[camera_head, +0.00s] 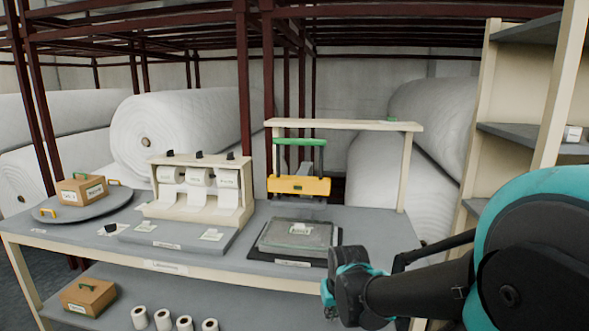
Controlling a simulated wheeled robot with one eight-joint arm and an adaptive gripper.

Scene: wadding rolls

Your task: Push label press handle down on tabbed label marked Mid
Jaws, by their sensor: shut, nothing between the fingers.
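The label press has a green handle bar (300,142) on two dark posts. Its yellow press head (300,186) sits raised above a grey press bed (268,238). A pale tabbed label (301,228) lies on the bed below the head; its writing is too small to read. My gripper (330,289) is shut and empty, in front of the table and to the lower right of the press, well below the handle. It touches neither the press nor the label.
A pale frame (405,170) stands around the press, with a crossbar above the handle. A label dispenser (200,187) stands left of the press, with a grey tray (180,238) before it. A box (82,190) sits on a turntable (60,212). Shelves (515,135) rise at right.

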